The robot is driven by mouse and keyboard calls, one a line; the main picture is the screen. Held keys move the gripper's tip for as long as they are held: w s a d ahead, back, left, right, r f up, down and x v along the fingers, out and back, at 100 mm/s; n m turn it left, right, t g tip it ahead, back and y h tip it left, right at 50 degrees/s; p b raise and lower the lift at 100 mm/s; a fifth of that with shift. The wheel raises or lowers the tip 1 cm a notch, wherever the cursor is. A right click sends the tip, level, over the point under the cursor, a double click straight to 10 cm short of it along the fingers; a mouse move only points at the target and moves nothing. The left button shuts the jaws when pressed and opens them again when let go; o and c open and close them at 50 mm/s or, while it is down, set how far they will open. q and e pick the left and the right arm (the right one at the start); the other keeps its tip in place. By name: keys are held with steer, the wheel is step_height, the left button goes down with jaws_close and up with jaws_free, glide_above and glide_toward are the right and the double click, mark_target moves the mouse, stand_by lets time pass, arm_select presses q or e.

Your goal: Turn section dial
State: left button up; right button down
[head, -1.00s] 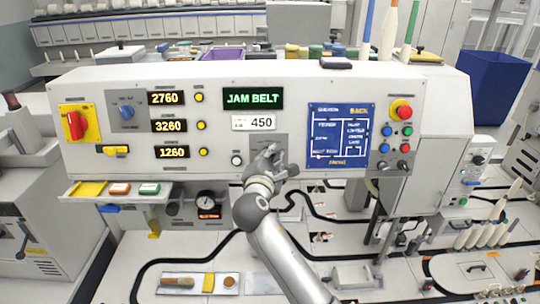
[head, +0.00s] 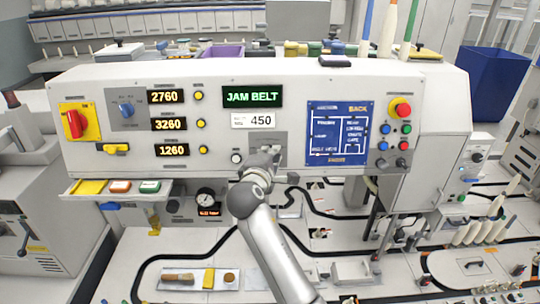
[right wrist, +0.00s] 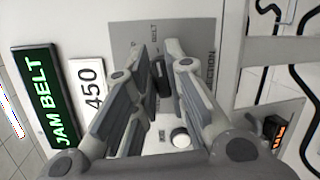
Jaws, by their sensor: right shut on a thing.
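The section dial is a small dark knob (right wrist: 162,76) on a grey plate, labelled SECTION and BELT in the right wrist view. My right gripper (right wrist: 158,62) has its fingers on either side of the knob and is shut on it. In the head view my right gripper (head: 268,152) reaches the grey plate (head: 281,142) below the 450 label and hides the knob. The green display (head: 252,97) reads JAM BELT. My left gripper is not in view.
A white round button (head: 237,158) sits just left of my gripper, and it also shows in the right wrist view (right wrist: 181,138). A blue diagram panel (head: 339,133) is to the right. A red button (head: 401,108) and a red switch (head: 74,124) lie farther out.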

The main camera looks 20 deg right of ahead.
steer(key=c, duration=1.5)
jaws_free()
steer(key=shift+o, duration=0.2)
